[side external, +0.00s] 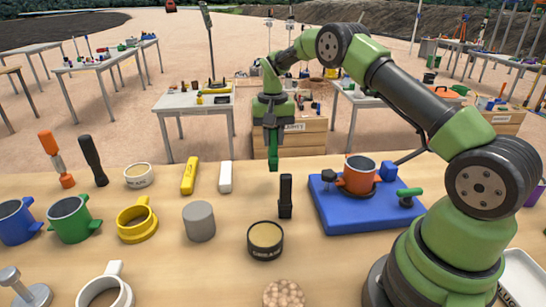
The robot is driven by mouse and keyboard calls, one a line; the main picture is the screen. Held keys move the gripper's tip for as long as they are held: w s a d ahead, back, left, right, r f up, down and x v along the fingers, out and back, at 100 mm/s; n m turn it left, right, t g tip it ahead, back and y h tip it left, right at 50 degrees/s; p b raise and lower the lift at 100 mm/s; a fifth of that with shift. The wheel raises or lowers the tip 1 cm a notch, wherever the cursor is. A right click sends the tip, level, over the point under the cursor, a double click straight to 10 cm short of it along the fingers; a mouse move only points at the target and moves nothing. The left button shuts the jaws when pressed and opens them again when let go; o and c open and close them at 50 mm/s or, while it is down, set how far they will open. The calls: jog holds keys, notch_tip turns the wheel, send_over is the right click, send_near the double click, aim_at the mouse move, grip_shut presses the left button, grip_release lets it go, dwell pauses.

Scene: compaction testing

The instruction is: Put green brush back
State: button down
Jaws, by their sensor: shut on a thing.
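The green brush (273,155) hangs upright below my gripper (271,128), held above the far part of the wooden table. My gripper is shut on its upper end. The brush's lower end is clear of the table, as far as I can tell from this angle. A yellow brush-like piece (189,175) and a white one (225,177) lie on the table to the left. A black upright piece (285,196) stands just below and nearer than the green brush; I cannot tell what it is.
A blue base (336,215) with an orange mould (358,174) stands on the right.

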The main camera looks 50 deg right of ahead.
aim_at(273, 152)
jog(key=shift+f, duration=2.2)
jog(key=c, duration=1)
grip_release()
jog(key=shift+f, duration=0.1)
